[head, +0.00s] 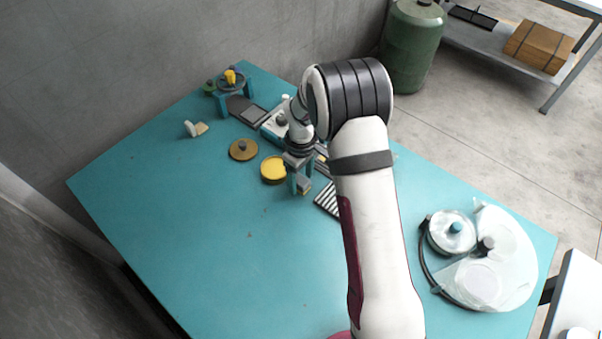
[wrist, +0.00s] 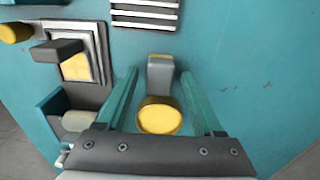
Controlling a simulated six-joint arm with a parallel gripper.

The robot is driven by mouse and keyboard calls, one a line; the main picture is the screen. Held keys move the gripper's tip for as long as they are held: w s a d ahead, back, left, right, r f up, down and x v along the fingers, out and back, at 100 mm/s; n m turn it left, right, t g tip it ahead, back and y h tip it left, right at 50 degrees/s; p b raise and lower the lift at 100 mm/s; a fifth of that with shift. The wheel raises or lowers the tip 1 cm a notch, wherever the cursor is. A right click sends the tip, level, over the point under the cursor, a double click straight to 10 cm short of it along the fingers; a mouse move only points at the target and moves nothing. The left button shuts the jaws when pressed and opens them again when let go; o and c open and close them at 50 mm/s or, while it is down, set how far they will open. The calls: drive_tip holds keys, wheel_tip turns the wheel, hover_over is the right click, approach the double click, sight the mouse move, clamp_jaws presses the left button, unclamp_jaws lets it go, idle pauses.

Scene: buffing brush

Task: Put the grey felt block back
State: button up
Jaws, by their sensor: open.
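My gripper (head: 301,185) is low over the middle of the teal table, pointing down. In the wrist view its two teal fingers (wrist: 160,88) stand apart, with a gap on each side of a small grey block (wrist: 160,76), which I take for the felt block. Another dark grey block (wrist: 57,53) is at the left, by a stepped frame with a yellow centre (wrist: 75,67).
A striped rack (wrist: 145,12) lies beyond the block. A yellow round tin (head: 273,169) and a brown lidded disc (head: 243,150) are left of my gripper. A teal stand (head: 235,92) is at the back. A clear bag (head: 485,280) lies at right. The left front of the table is clear.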

sight(301, 180)
wheel_tip(301, 180, up, 12)
drive_tip(key=s+d+r+m, duration=0.2)
drive_tip(key=s+r+m, duration=0.5)
drive_tip(key=s, duration=0.5)
drive_tip(key=s+r+m+y, duration=0.1)
drive_tip(key=s+m, duration=0.6)
drive_tip(key=s, duration=1.1)
drive_tip(key=shift+s+m+y, duration=0.3)
drive_tip(key=shift+s+y, duration=0.05)
drive_tip(key=shift+y, duration=0.05)
